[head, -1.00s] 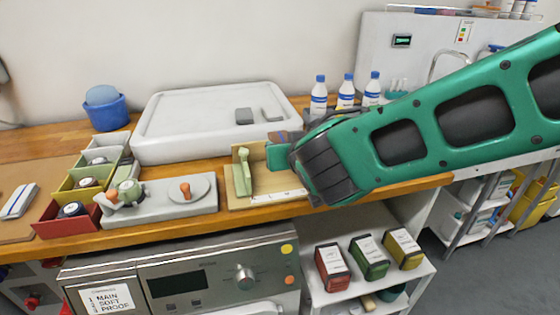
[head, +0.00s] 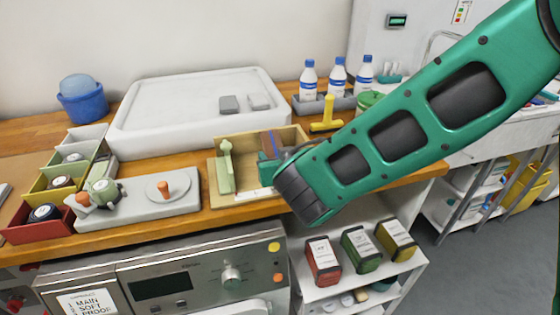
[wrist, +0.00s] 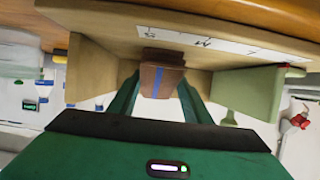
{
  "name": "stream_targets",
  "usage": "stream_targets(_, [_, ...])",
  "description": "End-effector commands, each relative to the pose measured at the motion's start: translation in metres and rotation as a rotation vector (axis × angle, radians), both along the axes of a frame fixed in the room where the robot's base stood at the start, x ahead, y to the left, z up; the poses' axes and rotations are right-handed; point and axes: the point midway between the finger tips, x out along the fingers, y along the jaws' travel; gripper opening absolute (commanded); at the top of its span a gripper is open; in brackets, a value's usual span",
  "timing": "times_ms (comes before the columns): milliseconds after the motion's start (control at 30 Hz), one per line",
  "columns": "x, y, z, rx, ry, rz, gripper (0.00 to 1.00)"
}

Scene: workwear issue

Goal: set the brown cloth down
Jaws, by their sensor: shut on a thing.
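The brown cloth (wrist: 162,82), a folded block with a blue stripe, is between the fingers of my gripper (wrist: 160,95) in the wrist view. In the head view the cloth (head: 271,143) shows just above my gripper (head: 268,168), which is shut on it. Both are at the right part of a shallow wooden fixture (head: 245,198), which has a pale green upright piece (head: 226,166) on its left and a lettered white strip along its front. I cannot tell whether the cloth touches the fixture's floor.
A grey base with an orange knob (head: 165,188) stands left of the fixture. A white tray (head: 150,133) is behind. Bottles (head: 308,80) and a yellow T-shaped piece (head: 327,115) stand behind right. Tins (head: 322,262) sit on the shelf below the counter's front edge.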

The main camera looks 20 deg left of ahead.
Motion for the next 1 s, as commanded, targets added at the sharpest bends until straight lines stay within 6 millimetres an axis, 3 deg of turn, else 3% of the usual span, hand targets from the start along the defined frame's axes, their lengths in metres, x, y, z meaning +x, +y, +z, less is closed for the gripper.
stream_targets(100, [-0.001, -0.001, -0.020, -0.008, 0.010, -0.001, 0.01])
stream_targets(333, [-0.001, -0.002, -0.024, -0.009, 0.012, -0.003, 0.01])
stream_targets(367, [-0.001, -0.003, -0.024, -0.009, 0.013, -0.003, 0.52])
stream_targets(400, [-0.001, -0.003, -0.024, -0.010, 0.013, -0.004, 0.61])
stream_targets(433, [0.000, -0.003, -0.024, -0.009, 0.012, -0.004, 0.64])
stream_targets(1000, [0.002, -0.003, -0.018, -0.002, 0.000, -0.006, 0.64])
